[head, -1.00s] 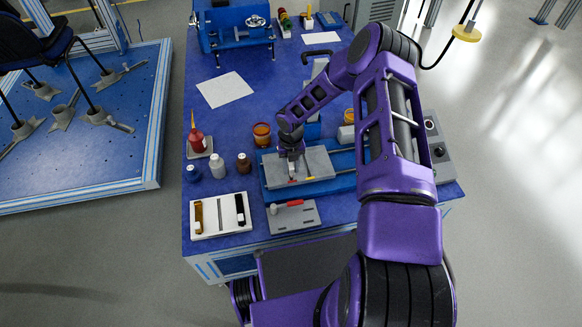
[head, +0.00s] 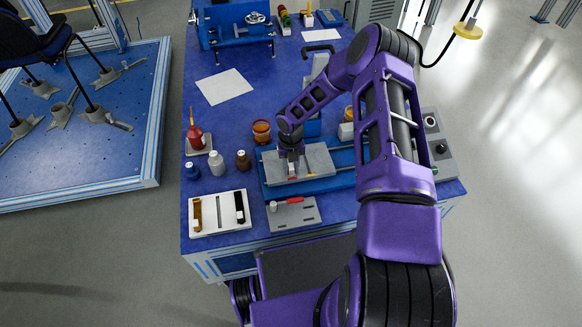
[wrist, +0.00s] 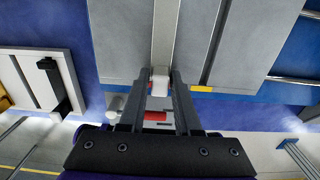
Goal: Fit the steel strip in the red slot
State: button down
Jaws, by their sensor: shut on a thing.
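My gripper (wrist: 160,84) is shut on the pale near end of the steel strip (wrist: 166,38). In the wrist view the strip runs away from the fingers along the left groove of the grey block (wrist: 120,40). A bit of red (wrist: 149,86) shows beside the left finger, at the block's near edge; the fingers hide most of the red slot there. I cannot tell whether the strip lies in the slot or just above it. In the head view my gripper (head: 291,172) is low over the grey block (head: 318,160), and the strip is hard to make out.
A second groove with a yellow mark (wrist: 202,89) lies to the right. The block sits on a blue fixture (head: 343,180). In front are a white tray (head: 220,226) and a grey plate with a red-handled tool (head: 290,201). Bottles (head: 217,162) and an orange cup (head: 261,132) stand left.

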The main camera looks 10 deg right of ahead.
jog(key=shift+f, duration=0.15)
jog(key=c, duration=0.5)
grip_release()
notch_tip(320, 180, up, 18)
jog(key=p, duration=0.3)
jog(key=shift+f, duration=0.2)
